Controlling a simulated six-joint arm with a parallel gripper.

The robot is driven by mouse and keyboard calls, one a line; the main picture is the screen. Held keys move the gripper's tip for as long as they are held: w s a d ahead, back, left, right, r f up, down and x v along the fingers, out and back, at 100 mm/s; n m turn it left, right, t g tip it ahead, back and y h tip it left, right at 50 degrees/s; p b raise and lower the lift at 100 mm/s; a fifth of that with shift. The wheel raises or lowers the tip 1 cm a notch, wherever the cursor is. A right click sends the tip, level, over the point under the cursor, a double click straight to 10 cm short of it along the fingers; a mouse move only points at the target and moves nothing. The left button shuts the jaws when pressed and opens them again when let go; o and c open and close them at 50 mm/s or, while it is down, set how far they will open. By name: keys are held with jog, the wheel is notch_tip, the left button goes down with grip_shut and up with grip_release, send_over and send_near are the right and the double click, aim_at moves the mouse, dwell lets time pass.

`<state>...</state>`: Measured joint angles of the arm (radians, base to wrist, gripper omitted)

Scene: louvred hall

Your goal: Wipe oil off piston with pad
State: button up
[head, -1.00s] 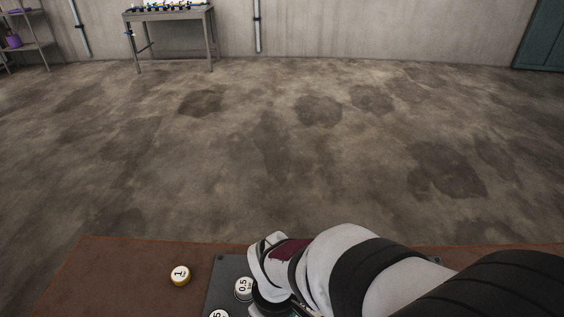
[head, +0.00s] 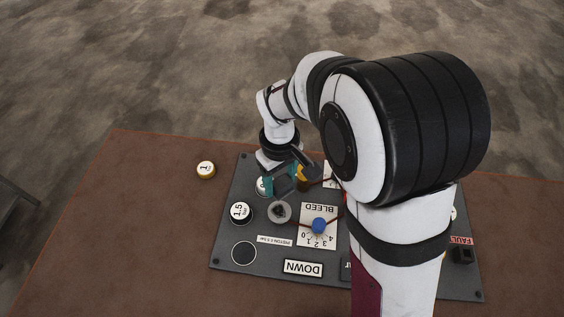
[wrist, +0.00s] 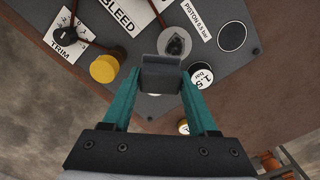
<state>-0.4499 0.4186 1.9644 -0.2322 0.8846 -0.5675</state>
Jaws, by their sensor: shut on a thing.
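My gripper (head: 281,178) is shut on a dark grey block, seemingly the pad (wrist: 161,74), between its teal fingers. The piston (head: 280,212) is a round grey disc on the panel, with a dark patch in its middle. In the wrist view the piston (wrist: 183,37) lies just beyond the pad, whose edge overlaps it in the picture. I cannot tell whether pad and piston touch. The label "PISTON 0.5 bar" (wrist: 200,20) is beside it.
The dark panel (head: 222,245) lies on a brown table (head: 120,230). It bears a 1.5 bar weight (head: 241,212), an empty dark circle (head: 244,253), a BLEED dial with blue knob (head: 319,225) and a yellow knob (wrist: 104,68). Another weight (head: 206,170) stands left of the panel.

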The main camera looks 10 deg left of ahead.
aim_at(277, 221)
jog(key=shift+f, duration=1.95)
jog(key=shift+s+f, duration=0.15)
jog(key=shift+f, duration=0.55)
jog(key=shift+c, duration=0.6)
jog(key=shift+s+r, duration=0.1)
jog(key=shift+s, duration=2.55)
jog(key=shift+w, duration=2.85)
jog(key=shift+r, duration=4.15)
jog(key=shift+s, duration=0.1)
